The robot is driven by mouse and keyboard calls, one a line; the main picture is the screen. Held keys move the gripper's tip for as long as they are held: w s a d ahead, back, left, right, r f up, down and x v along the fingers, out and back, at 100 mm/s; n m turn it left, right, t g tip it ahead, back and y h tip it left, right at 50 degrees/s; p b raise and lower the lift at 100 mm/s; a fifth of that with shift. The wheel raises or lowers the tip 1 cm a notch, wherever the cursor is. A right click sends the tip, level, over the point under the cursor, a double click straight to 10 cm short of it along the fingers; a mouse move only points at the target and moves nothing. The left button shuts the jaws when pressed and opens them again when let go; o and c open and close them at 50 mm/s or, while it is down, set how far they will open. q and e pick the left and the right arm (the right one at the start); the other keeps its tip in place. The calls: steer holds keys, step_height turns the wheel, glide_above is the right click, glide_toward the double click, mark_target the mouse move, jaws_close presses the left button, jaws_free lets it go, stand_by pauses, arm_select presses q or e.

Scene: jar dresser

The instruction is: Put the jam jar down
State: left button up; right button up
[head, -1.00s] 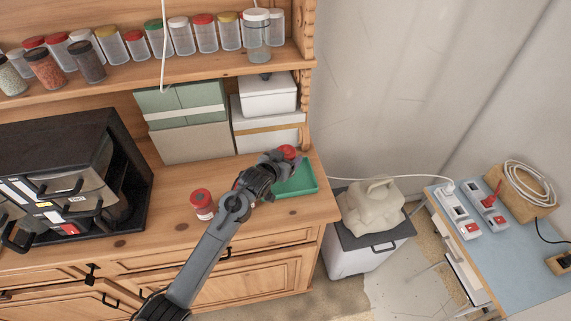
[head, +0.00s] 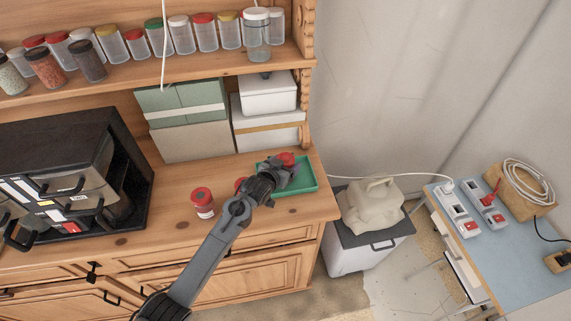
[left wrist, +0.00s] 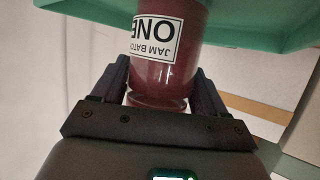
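The jam jar has a red lid (head: 287,158), dark red contents and a white label reading "JAM BATCH ONE". In the head view it is at the green tray (head: 307,187), partly hidden by my left gripper (head: 285,172). In the left wrist view the jar (left wrist: 165,75) is between the two fingers of my left gripper (left wrist: 160,85), which lie close against its sides. The tray (left wrist: 250,25) shows behind the jar's base end. Whether the base touches the tray is hard to tell. My right gripper is not in view.
Another red-lidded jar (head: 202,203) stands on the dresser top left of my arm. A bit of red also shows behind my wrist. Green and white boxes (head: 268,95) stand behind the tray. A black drawer unit (head: 75,150) is at left, a jar shelf above.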

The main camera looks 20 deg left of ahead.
arm_select(q)
steer(key=o, duration=0.4)
steer(key=shift+c, duration=0.2)
steer(key=shift+r, duration=0.2)
steer(key=v, duration=1.2)
